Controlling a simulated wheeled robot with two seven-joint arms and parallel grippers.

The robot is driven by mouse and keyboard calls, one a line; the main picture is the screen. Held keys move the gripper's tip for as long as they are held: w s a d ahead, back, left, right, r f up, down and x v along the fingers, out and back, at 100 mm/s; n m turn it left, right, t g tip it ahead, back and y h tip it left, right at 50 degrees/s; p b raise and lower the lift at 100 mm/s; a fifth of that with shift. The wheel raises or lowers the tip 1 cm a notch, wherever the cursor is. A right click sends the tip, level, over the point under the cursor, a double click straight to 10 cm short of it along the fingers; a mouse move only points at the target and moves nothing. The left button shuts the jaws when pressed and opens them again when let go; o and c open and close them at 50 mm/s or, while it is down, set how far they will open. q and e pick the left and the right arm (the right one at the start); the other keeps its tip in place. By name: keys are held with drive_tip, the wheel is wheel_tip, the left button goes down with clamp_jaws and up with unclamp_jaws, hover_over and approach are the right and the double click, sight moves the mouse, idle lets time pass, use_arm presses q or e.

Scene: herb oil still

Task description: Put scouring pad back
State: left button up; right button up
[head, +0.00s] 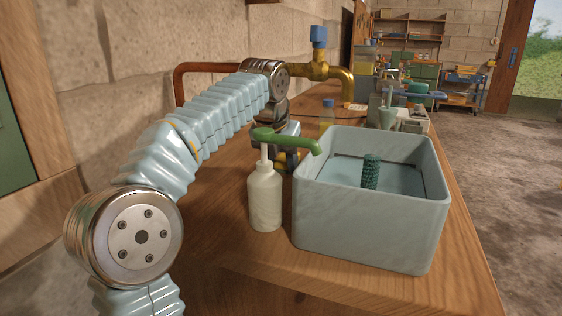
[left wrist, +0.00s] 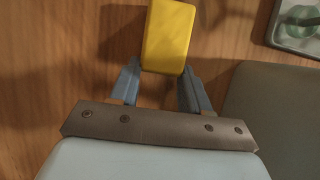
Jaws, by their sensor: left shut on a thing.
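The scouring pad (left wrist: 168,35), a plain yellow block, is between the fingertips of my left gripper (left wrist: 161,69) in the left wrist view. The gripper is shut on it, above the wooden bench top. In the head view my left gripper (head: 286,158) is beyond the pump bottle and left of the grey basin, mostly hidden by the bottle's green head. I cannot tell whether the pad touches the wood. My right gripper is not in view.
A white pump bottle (head: 265,198) with a green spout stands beside the grey basin (head: 365,228). A green textured cylinder (head: 371,171) stands in the basin. Behind are a brass tap (head: 318,70), a blue-capped bottle (head: 327,113) and a metal tray (left wrist: 300,40).

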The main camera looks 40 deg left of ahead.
use_arm(q)
drive_tip(key=o, duration=1)
drive_tip(key=shift+f, duration=0.1)
drive_tip(key=shift+r, duration=0.5)
drive_tip(key=shift+p+v, duration=1.35)
drive_tip(key=shift+v, duration=4.35)
drive_tip(key=shift+s, duration=0.1)
